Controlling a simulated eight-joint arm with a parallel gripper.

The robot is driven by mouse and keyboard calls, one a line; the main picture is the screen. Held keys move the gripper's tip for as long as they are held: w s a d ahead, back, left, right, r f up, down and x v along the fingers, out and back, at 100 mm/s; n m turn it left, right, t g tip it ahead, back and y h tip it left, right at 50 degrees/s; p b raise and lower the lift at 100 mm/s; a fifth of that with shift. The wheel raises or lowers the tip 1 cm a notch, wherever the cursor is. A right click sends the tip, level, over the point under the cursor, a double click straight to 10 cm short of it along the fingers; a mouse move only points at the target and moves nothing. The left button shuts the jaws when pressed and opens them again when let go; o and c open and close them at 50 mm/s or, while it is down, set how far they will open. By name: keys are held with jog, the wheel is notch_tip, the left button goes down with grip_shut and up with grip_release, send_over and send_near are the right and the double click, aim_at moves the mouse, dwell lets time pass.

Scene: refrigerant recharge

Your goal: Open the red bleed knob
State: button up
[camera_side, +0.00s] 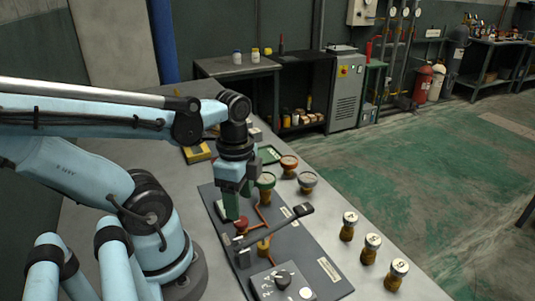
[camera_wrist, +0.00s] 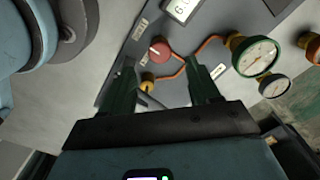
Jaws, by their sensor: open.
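The red bleed knob (camera_wrist: 160,50) is a round red cap on the dark grey panel, beside a yellow fitting (camera_wrist: 147,83) and copper-coloured piping. In the side view the knob (camera_side: 241,225) shows just below my gripper (camera_side: 232,212). In the wrist view my gripper (camera_wrist: 160,72) has its two dark green fingers apart, with nothing held between them. The knob appears just beyond the fingertips, between their lines. The fingers look apart from the knob; the exact gap is hard to tell.
A green-rimmed gauge (camera_side: 265,181), a grey gauge (camera_side: 307,181) and an orange-red gauge (camera_side: 289,163) stand near the panel. A black-handled lever (camera_side: 285,223) crosses the panel close to the knob.

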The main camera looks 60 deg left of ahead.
aim_at(241, 220)
jog(key=shift+f, duration=2.6)
jog(key=c, duration=1)
jog(key=shift+c, duration=0.2)
